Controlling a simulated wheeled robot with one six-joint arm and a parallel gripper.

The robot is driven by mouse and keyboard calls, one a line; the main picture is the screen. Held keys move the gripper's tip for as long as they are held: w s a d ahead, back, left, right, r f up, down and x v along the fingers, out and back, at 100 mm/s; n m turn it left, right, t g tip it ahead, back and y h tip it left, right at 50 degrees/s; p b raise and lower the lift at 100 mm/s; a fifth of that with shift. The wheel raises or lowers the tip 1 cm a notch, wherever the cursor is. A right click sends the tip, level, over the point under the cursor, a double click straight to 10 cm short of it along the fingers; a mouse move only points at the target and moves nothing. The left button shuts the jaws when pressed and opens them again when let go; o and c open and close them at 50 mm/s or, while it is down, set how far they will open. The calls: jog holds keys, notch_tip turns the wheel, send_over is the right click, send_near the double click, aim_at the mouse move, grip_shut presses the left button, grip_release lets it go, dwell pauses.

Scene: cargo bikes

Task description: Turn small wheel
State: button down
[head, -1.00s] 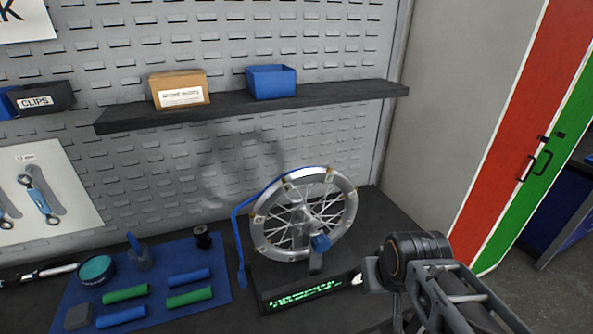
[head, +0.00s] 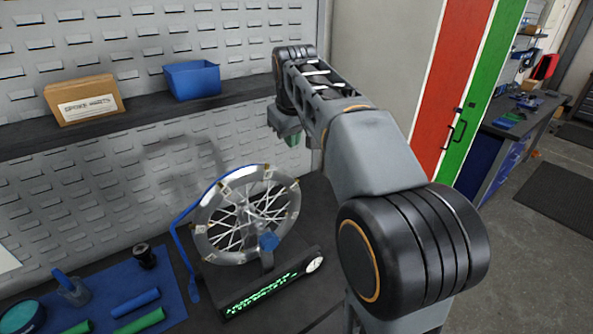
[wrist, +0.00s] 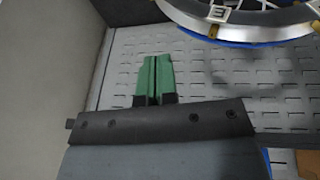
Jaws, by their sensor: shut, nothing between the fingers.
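The small wheel (head: 206,240) stands upright in a dark stand on the bench in the head view. It has a silver rim with marked tags, pale spokes and a blue strip over its upper edge. A blue clamp-like part (head: 268,242) sits at its lower front. My gripper (head: 292,138) hangs above and right of the wheel, apart from it, mostly hidden by my arm. In the wrist view, the green fingers of my gripper (wrist: 153,78) are together and empty. Part of the wheel rim (wrist: 212,27) shows at the upper right, clear of the fingers.
A stand base with a green lit display (head: 262,293) and a small dial (head: 314,264) is below the wheel. A shelf (head: 140,110) behind holds a cardboard box (head: 84,101) and blue bin (head: 192,80). A blue mat (head: 178,305) with tools lies left.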

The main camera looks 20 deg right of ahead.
aim_at(296, 180)
jog(key=x, duration=0.7)
jog(key=d+p+x, duration=0.1)
jog(key=x, duration=0.3)
jog(key=shift+s+d+f, duration=0.1)
jog(key=shift+s+f, duration=0.05)
jog(key=shift+f, duration=0.25)
jog(key=shift+d+f, duration=0.2)
jog(key=shift+f, duration=0.45)
notch_tip(296, 180, down, 6)
jog(key=d+y+b, duration=0.1)
jog(key=d+y, duration=0.1)
jog(key=y, duration=0.2)
jog(key=shift+w+d+f+m+g, duration=0.2)
jog(key=shift+w+d+m+g, duration=0.1)
jog(key=shift+w+d+g, duration=0.1)
jog(key=shift+r, duration=0.1)
